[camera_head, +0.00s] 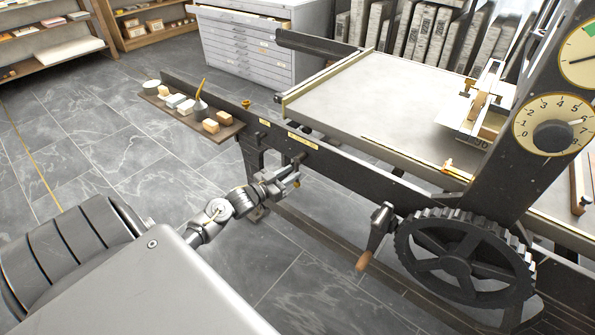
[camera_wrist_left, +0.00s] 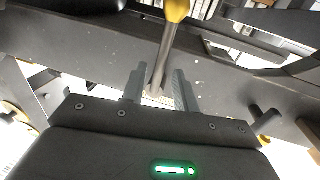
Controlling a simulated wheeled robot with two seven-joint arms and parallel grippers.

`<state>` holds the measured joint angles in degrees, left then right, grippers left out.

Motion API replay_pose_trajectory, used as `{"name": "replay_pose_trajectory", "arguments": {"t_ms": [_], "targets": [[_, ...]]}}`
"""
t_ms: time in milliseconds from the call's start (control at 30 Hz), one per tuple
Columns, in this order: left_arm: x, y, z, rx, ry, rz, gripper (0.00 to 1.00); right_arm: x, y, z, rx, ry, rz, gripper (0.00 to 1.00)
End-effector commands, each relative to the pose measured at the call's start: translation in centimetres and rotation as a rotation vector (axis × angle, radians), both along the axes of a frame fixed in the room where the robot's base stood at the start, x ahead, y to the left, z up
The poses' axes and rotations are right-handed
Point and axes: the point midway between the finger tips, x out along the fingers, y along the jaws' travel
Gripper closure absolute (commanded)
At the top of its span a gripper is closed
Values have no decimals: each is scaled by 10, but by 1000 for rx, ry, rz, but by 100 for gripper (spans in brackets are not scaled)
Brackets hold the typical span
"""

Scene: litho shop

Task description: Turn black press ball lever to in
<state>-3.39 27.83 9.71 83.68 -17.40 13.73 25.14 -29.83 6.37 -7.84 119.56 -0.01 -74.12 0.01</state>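The ball lever (camera_wrist_left: 167,50) is a dark metal rod with a yellow ball at its end, at the top middle of the left wrist view. Its rod runs down between the two grey fingers of my left gripper (camera_wrist_left: 157,88). The fingers are apart, with gaps beside the rod, so the gripper looks open around it or just short of it. In the head view my left gripper (camera_head: 287,184) is beside the black press beam (camera_head: 345,172), below its near side. There the lever is small and mostly hidden by the gripper. My right gripper is out of view.
A crank with a wooden handle (camera_head: 362,261) and a large black gear wheel (camera_head: 458,265) stand right of the gripper. A small shelf (camera_head: 222,134) with blocks juts from the beam at left. The tiled floor (camera_head: 130,140) is clear.

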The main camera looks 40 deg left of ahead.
Motion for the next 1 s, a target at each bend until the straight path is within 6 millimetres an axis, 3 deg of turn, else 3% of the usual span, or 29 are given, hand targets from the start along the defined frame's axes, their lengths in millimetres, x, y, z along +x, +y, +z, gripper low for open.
{"name": "replay_pose_trajectory", "arguments": {"t_ms": [200,600,833,1000], "targets": [[27,-5,0,0,0,0,70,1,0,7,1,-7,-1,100],[34,-6,0,0,1,1,70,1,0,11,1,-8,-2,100],[33,-6,0,0,1,1,100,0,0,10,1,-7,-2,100],[33,-6,0,0,1,1,100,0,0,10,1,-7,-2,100]]}}
